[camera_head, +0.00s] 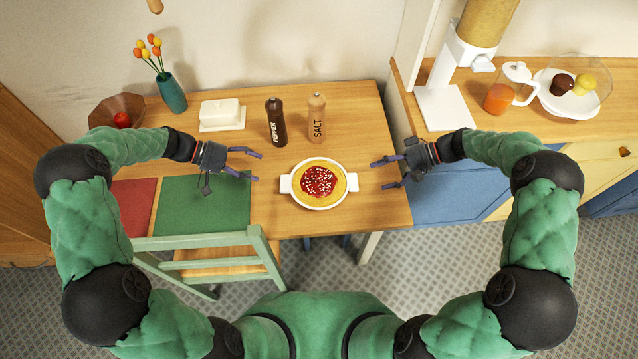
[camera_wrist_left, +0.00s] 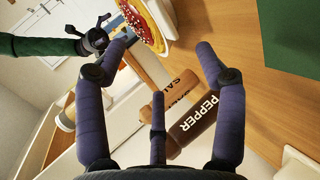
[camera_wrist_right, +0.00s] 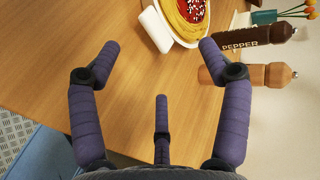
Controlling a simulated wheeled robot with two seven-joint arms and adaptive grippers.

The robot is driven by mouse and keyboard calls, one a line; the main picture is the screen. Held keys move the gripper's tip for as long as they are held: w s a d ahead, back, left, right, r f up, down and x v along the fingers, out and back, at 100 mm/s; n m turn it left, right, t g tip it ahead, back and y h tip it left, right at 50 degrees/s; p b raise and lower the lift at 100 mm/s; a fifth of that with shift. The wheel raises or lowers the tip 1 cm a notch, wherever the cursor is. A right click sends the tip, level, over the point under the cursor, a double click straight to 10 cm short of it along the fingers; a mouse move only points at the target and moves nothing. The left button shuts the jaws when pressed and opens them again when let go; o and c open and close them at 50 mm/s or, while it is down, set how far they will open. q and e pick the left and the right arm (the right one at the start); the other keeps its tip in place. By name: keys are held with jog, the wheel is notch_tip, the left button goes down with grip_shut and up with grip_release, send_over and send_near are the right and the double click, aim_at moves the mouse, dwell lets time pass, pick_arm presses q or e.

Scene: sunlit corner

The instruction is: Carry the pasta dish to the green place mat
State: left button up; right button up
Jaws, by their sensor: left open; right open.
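The pasta dish (camera_head: 319,184) is a white round dish with two side handles, holding yellow pasta with red sauce and white bits. It stands on the wooden table near the front edge, right of the green place mat (camera_head: 203,206). My left gripper (camera_head: 256,167) is open and empty, left of the dish and apart from it, above the table by the mat. My right gripper (camera_head: 379,174) is open and empty, right of the dish and apart from it. The dish also shows at the top of the left wrist view (camera_wrist_left: 150,22) and the right wrist view (camera_wrist_right: 184,20).
Pepper (camera_head: 276,122) and salt (camera_head: 317,117) mills stand behind the dish. A butter dish (camera_head: 222,114), vase (camera_head: 172,92) and brown bowl (camera_head: 117,111) stand at the back left. A red mat (camera_head: 133,205) lies left of the green one. A green chair (camera_head: 205,243) stands in front.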

aim_at(289, 181)
pick_arm(q)
jog(key=x, duration=1)
jog(key=shift+d+f, duration=0.15)
jog(key=shift+d, duration=0.2)
pick_arm(e)
jog(key=x, duration=1.1)
jog(key=shift+r, duration=0.1)
pick_arm(q)
jog(key=shift+s, duration=0.1)
grip_shut()
pick_arm(e)
jog(key=c, duration=1.4)
jog(key=shift+c, duration=0.2)
